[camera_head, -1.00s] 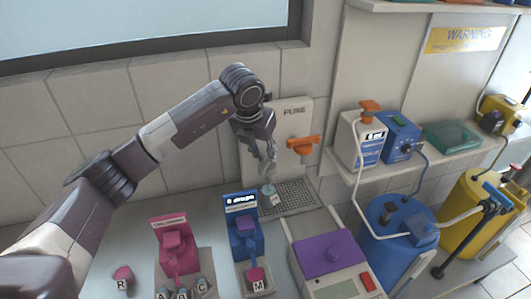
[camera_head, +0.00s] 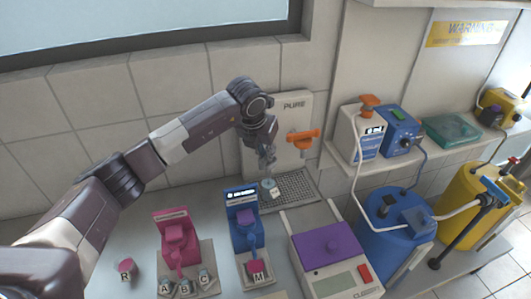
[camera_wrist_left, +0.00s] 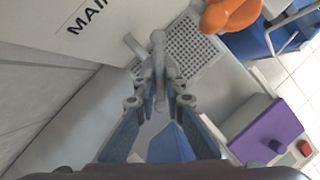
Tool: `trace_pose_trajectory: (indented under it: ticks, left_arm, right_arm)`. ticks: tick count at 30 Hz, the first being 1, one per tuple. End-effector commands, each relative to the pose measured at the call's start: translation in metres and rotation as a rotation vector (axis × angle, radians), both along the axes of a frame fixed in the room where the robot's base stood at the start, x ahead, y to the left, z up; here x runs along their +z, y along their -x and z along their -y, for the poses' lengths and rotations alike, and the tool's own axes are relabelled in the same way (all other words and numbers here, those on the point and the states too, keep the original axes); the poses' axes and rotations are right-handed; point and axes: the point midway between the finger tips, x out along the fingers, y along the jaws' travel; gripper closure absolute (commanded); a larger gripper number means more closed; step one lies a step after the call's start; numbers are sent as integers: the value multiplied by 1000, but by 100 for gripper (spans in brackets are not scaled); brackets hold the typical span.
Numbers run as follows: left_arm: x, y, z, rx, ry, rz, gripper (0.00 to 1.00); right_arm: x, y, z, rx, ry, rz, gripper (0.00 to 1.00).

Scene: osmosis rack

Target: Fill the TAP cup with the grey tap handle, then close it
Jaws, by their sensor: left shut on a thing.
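My left gripper (camera_head: 267,160) is in front of the white PURE panel (camera_head: 291,138). In the left wrist view its fingers (camera_wrist_left: 160,90) are shut on the grey tap handle (camera_wrist_left: 158,58), a slim grey lever beside a short grey pipe. In the head view the fingers mostly hide the handle. A small bluish cup with a pale label (camera_head: 270,188) stands upright just below the fingertips, on the grate's left edge. Its label is too small to read, and its fill level cannot be told. My right gripper is out of view.
An orange tap handle (camera_head: 304,138) is on the panel, right of my left gripper. The perforated grate (camera_head: 297,191) is mostly bare. A blue dispenser (camera_head: 244,225), a pink dispenser (camera_head: 173,232) and a purple-lidded device (camera_head: 327,245) stand in front. A shelf (camera_head: 450,145) is at right.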

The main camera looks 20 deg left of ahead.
Motion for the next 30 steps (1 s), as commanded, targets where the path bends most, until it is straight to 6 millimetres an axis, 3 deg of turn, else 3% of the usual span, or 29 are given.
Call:
trace_pose_trajectory:
  ticks: [8, 14, 30]
  left_arm:
    - [-1, 0, -1, -26, 0, 1, 100]
    - [-4, -1, -3, -117, 1, 2, 100]
    - [-2, -5, -10, -594, 1, 3, 100]
  right_arm:
    - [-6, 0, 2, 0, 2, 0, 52]
    - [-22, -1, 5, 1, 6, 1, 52]
    - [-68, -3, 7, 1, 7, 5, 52]
